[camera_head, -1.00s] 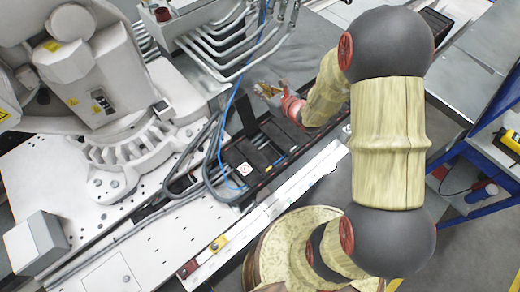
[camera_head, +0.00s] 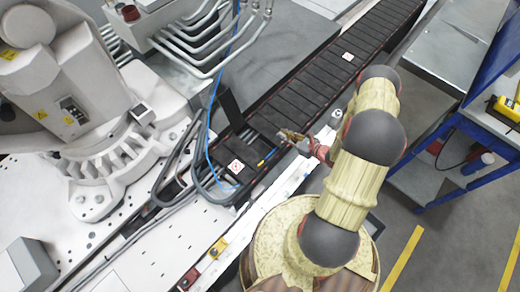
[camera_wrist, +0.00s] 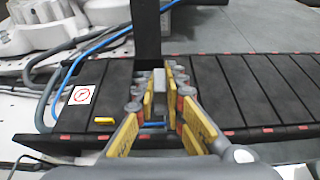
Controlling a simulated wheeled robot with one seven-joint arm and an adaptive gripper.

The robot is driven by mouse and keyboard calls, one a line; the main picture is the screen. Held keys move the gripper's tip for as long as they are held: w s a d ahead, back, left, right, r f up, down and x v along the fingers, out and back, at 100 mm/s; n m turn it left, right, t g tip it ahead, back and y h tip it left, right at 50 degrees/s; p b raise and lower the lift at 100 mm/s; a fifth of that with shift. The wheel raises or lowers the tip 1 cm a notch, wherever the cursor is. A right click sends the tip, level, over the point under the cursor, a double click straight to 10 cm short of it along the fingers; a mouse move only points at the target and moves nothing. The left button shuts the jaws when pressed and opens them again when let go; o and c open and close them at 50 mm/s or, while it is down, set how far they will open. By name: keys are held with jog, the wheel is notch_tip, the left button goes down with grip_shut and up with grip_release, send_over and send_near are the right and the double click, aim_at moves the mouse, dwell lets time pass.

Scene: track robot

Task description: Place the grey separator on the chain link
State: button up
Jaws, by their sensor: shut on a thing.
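My gripper (camera_wrist: 160,104) has yellow finger pads and is shut on a small grey piece, the grey separator (camera_wrist: 159,84), which stands roughly upright between the fingers. In the head view my gripper (camera_head: 284,136) is over the near side of the black chain; the separator is too small to make out there. The chain's flat dark links (camera_head: 312,82) run from lower left to upper right. In the wrist view the links (camera_wrist: 265,92) spread out beyond and to both sides of the fingers. I cannot tell whether the separator touches a link.
A black upright panel (camera_head: 230,106) rises from the chain left of my gripper; it also shows in the wrist view (camera_wrist: 147,32). A blue cable (camera_head: 212,120) and black hoses run beside it. A large white robot (camera_head: 60,95) stands left. A blue-framed bench (camera_head: 450,130) stands right.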

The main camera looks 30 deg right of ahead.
notch_tip(320, 180, down, 4)
jog(key=s+r, duration=0.1)
jog(key=s, duration=0.2)
jog(key=b, duration=0.5)
send_over(261, 149)
jog(key=f, duration=1)
jog(key=shift+s+d, duration=0.3)
jog(key=shift+d, duration=0.1)
jog(key=shift+w+a+f+b, duration=0.2)
jog(key=shift+w+f+b, duration=0.1)
jog(key=shift+f, duration=0.15)
jog(key=shift+w+a+f+b, duration=0.1)
jog(key=shift+f+b, duration=0.8)
jog(key=shift+f, duration=0.7)
jog(key=shift+f, duration=0.1)
jog(key=shift+f, duration=0.15)
jog(key=o, duration=0.6)
jog(key=shift+o, duration=0.7)
